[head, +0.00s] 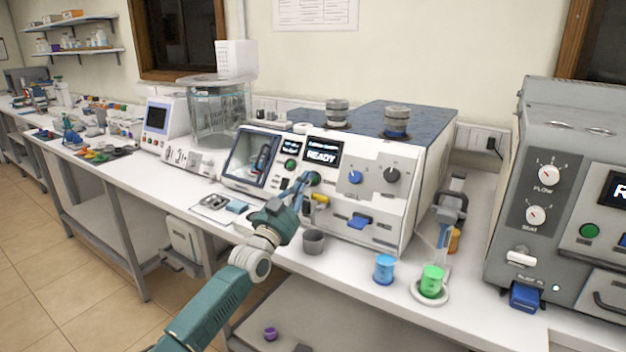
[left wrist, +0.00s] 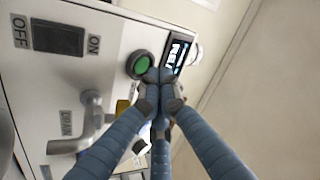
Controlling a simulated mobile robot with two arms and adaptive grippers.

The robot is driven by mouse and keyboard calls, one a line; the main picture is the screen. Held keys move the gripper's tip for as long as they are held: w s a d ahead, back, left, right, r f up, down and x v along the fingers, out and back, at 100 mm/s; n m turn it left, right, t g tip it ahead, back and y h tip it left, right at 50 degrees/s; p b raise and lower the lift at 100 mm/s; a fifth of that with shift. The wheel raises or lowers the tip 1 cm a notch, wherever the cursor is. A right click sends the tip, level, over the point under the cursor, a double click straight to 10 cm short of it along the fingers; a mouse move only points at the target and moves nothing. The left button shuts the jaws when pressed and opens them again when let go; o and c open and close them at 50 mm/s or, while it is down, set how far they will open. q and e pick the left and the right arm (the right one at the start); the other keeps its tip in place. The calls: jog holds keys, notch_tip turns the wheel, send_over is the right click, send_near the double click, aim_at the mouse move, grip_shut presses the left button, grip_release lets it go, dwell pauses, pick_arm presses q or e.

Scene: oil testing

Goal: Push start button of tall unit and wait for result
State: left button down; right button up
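The white unit (head: 425,180) with a blue-grey top stands on the bench in the middle of the head view. Its display (head: 322,153) reads READY. A round green button (head: 314,179) sits below that display. It also shows in the left wrist view (left wrist: 140,65), beside the display (left wrist: 177,52). My left gripper (head: 304,182) is at the unit's front panel, by this button. In the left wrist view its fingertips (left wrist: 158,76) are together, empty, beside the button's rim. Whether they touch the panel cannot be told. My right gripper is out of view.
A grey unit (head: 542,130) with dials stands at the right. A grey cup (head: 313,242), a blue beaker (head: 384,269) and a green beaker (head: 432,281) stand at the front of the bench. A drain tap (left wrist: 92,120) juts out near my left fingers.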

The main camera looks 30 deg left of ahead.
pick_arm(q)
jog(key=shift+f, duration=0.1)
jog(key=shift+w+f+b, duration=0.1)
jog(key=shift+w+b, duration=0.3)
